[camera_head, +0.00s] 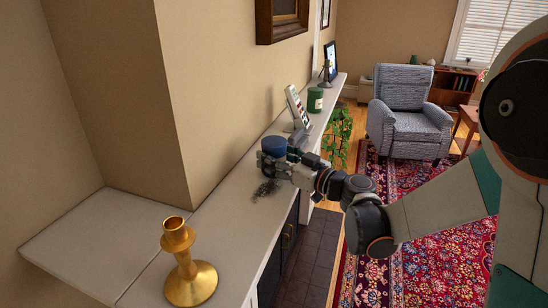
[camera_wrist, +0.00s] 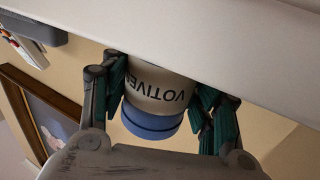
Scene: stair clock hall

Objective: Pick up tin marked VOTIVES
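The tin marked VOTIVES (camera_wrist: 160,88) has a cream body with dark lettering and a blue lid. It appears upside down in the wrist view, with its lid toward the bottom of the picture. My gripper (camera_wrist: 158,100) has its dark green finger pads on both sides of the tin, and they seem to touch it. In the head view the blue lid (camera_head: 273,146) shows above my gripper (camera_head: 272,163), which hides most of the body. I cannot tell whether the tin's base touches the white shelf (camera_head: 222,215).
A brass candlestick (camera_head: 187,262) stands on the near shelf. Beyond the tin are a tilted phone-like device on a stand (camera_head: 298,108), a green jar (camera_head: 315,99) and a screen (camera_head: 330,61). The wall runs close along the left. A blue armchair (camera_head: 408,105) stands farther off.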

